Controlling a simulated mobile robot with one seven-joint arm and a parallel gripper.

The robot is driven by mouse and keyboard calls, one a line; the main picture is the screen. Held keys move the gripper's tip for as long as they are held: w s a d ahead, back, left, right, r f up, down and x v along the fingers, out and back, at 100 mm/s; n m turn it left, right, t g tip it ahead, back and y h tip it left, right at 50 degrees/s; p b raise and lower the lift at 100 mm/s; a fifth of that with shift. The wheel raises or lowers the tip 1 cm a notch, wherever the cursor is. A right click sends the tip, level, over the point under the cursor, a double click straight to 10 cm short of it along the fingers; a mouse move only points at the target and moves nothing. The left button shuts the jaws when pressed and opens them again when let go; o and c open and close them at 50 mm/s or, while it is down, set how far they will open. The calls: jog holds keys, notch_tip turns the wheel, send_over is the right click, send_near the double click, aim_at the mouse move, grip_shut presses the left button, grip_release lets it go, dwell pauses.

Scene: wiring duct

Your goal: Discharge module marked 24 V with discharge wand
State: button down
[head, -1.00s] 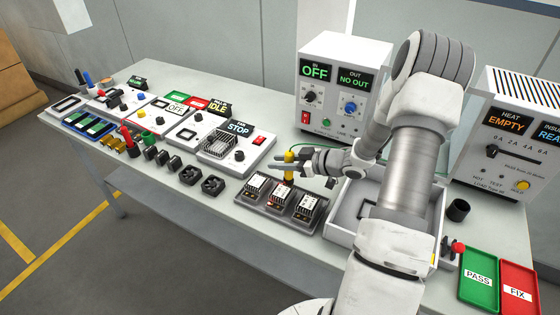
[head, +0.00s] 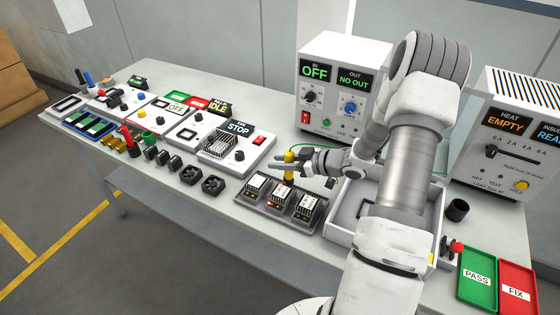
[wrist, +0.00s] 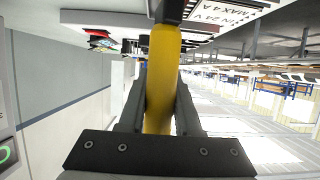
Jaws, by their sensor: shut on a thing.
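My gripper (head: 288,167) is shut on the yellow discharge wand (head: 289,157), which stands upright between the fingers; the wand also fills the middle of the wrist view (wrist: 161,75). The wand's lower end is over the grey tray (head: 262,212), at the modules. Three modules sit in the tray: a left one (head: 257,185), a middle one (head: 281,192) and a right one (head: 306,204). In the wrist view a white label (wrist: 225,14) reading "IN 24 V, MAX 4 A" is close beside the wand tip. I cannot tell whether the tip touches a contact.
A power supply (head: 341,85) reading OFF and NO OUT stands behind. A white open box (head: 343,232) is right of the tray. A green PASS tray (head: 477,278) and red FIX tray (head: 519,287) lie at the right. Two fans (head: 212,185) lie left of the modules.

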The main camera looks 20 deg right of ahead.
jog(key=shift+f, duration=0.35)
dwell(0.5)
dwell(0.7)
notch_tip(320, 180, up, 7)
jog(key=p, duration=0.5)
dwell(0.5)
